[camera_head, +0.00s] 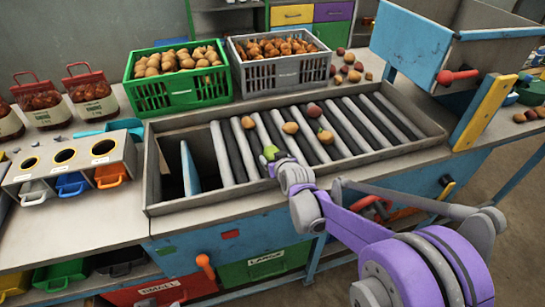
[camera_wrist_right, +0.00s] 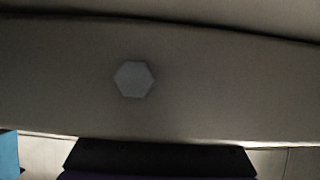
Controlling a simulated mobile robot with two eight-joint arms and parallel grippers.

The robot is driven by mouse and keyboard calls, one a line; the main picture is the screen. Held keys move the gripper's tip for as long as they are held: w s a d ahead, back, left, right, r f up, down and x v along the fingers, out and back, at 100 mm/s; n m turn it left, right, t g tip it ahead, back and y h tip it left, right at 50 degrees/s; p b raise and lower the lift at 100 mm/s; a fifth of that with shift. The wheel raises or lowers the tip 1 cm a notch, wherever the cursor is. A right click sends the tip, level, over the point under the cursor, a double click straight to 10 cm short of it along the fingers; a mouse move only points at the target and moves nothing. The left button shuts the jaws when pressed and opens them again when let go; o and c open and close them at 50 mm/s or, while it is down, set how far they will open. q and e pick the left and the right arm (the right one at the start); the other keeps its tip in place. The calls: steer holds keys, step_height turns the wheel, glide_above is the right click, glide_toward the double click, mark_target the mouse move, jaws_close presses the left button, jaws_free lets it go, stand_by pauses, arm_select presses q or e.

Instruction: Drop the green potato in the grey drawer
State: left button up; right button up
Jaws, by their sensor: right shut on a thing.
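My right gripper (camera_head: 268,160) reaches in from the lower right over the roller table and is shut on the green potato (camera_head: 270,152). Only a small green patch of it shows between the purple fingers. The grey drawer (camera_head: 35,192) is the leftmost of three small drawers under the sorting box with round holes, at the left of the bench. The gripper is well to the right of it. The right wrist view shows mostly a plain grey surface with a pale hexagon, and no potato can be made out. My left gripper is not in view.
Several potatoes (camera_head: 290,128) lie on the roller table (camera_head: 147,165). A blue drawer (camera_head: 72,184) and an orange drawer (camera_head: 110,175) stand beside the grey one. A green crate (camera_head: 150,97) and a grey crate (camera_head: 285,72) stand behind. A blue upright plate (camera_head: 189,168) stands at the rollers' left end.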

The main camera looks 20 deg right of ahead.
mark_target(273, 152)
step_height(273, 152, up, 10)
steer(key=shift+f+p, duration=0.1)
steer(key=shift+p, duration=0.35)
